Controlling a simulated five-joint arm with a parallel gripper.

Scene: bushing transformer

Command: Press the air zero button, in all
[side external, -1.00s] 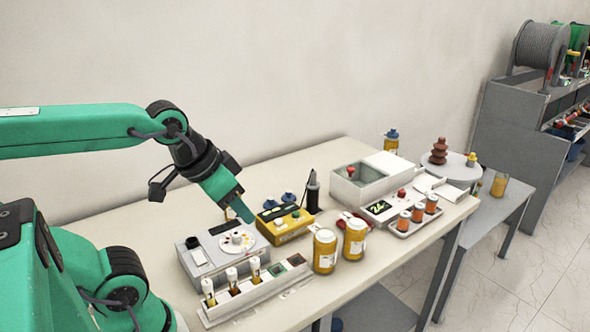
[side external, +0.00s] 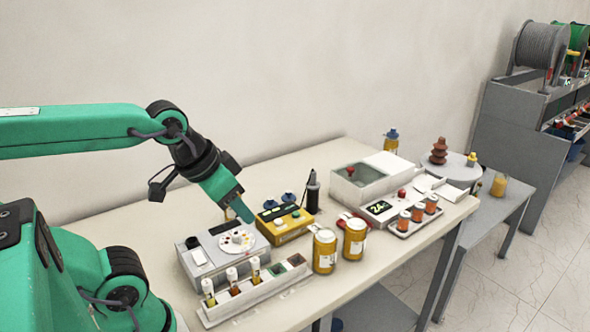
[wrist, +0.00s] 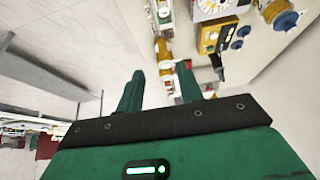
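My gripper (side external: 243,213) points down and to the right above the far right corner of a grey instrument (side external: 212,256) with a dotted white dial (side external: 237,241). In the wrist view my two green fingers (wrist: 160,70) stand apart with nothing between them. A yellow instrument (side external: 286,224) with small round buttons and blue knobs stands just right of the fingertips. It also shows in the wrist view (wrist: 208,38). I cannot read any label, so I cannot tell which button is the air zero button.
A grey rack (side external: 252,289) of vials stands in front of the grey instrument. Two amber jars (side external: 325,252) (side external: 355,238) and a black upright tool (side external: 313,192) are near the yellow instrument. A grey-white box (side external: 370,177) stands farther right.

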